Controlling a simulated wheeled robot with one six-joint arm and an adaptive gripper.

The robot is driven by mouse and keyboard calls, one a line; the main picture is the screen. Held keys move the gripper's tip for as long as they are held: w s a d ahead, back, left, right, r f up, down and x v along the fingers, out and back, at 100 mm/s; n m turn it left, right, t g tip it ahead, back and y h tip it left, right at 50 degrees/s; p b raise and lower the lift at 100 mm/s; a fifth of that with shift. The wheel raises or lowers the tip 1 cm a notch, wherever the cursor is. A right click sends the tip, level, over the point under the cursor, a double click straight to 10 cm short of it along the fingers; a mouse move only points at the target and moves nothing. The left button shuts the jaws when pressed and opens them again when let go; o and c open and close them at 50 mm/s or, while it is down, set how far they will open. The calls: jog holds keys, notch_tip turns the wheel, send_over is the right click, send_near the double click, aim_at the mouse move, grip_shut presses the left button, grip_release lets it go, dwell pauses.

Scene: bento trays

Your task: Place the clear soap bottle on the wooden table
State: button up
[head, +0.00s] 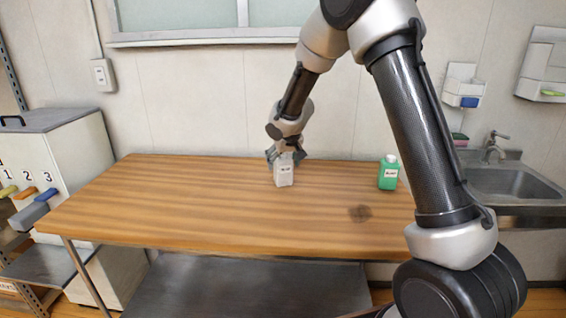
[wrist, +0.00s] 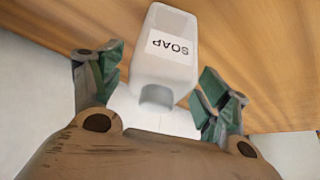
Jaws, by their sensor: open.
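The clear soap bottle (head: 284,175) looks whitish, with a label, and stands upright on the wooden table (head: 190,195) near its back edge. In the wrist view the bottle (wrist: 166,62) shows its SOAP label, between and ahead of the fingers. My gripper (head: 284,157) is at the bottle's top from behind. Its two fingers (wrist: 155,85) are spread wide, with visible gaps on both sides of the bottle. The bottle's base seems to rest on the table top.
A sink (head: 505,182) is at the right. A white cabinet with numbered handles (head: 65,160) is at the left. The table's left and front are clear.

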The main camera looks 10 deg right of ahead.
jog(key=s+d+r, duration=0.3)
jog(key=s+r, duration=0.3)
jog(key=r, duration=0.2)
jog(key=s+d+r, duration=0.3)
jog(key=s+r, duration=0.3)
jog(key=r, duration=0.1)
jog(key=s+d, duration=0.3)
jog(key=s, duration=0.7)
jog(key=s+d+r+g, duration=0.1)
jog(key=s+d, duration=0.2)
jog(key=s, duration=0.8)
jog(key=s+d+r, duration=0.1)
jog(key=s+d, duration=0.2)
jog(key=s, duration=0.8)
jog(key=shift+r+m+g, duration=0.15)
jog(key=shift+m+g, duration=0.25)
